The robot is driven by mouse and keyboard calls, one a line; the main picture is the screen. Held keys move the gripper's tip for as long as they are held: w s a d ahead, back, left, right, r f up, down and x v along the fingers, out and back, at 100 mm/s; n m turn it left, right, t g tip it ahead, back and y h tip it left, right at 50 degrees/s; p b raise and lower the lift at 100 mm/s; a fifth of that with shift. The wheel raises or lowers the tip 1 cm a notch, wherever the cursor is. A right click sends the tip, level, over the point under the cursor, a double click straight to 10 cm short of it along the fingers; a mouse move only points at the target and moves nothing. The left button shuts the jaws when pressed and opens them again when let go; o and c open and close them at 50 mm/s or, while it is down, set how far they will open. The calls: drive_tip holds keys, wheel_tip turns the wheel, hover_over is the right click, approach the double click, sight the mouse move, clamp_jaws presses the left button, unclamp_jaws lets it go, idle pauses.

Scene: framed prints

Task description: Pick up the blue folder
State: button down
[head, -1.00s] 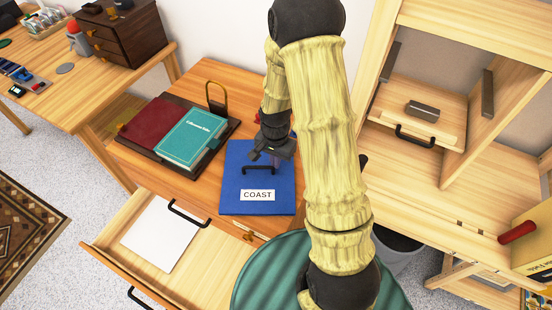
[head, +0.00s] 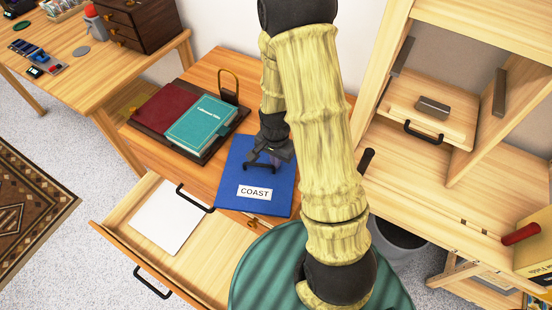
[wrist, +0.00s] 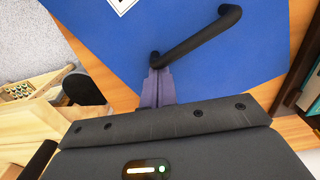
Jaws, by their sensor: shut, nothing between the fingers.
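The blue folder (head: 230,192) lies flat on the wooden desk top, with a white COAST label and a black bar handle (head: 258,167) on its cover. In the wrist view the folder (wrist: 120,45) fills the upper middle, and the handle (wrist: 195,38) runs from the fingertips up to the right. My gripper (head: 272,161) is just over the folder by the handle. Its fingers (wrist: 157,80) are shut and empty, with their tips at one end of the handle. I cannot tell whether they touch it. My arm covers the desk to the right of the folder.
A teal book (head: 200,125) and a dark red book (head: 165,108) lie on a dark tray left of the folder. An open drawer (head: 122,208) with a white sheet sticks out below. A green ribbed surface (head: 265,270) and a wooden shelf unit (head: 400,170) stand close by.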

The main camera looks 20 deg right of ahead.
drive_tip(key=shift+w, duration=0.1)
drive_tip(key=shift+w+d, duration=0.2)
drive_tip(key=shift+d, duration=0.1)
drive_tip(key=w+d+p, duration=0.1)
drive_tip(key=w+d, duration=0.1)
drive_tip(key=shift+d, duration=0.4)
wheel_tip(320, 180, up, 10)
drive_tip(key=shift+a+p, duration=0.2)
drive_tip(key=shift+p, duration=0.1)
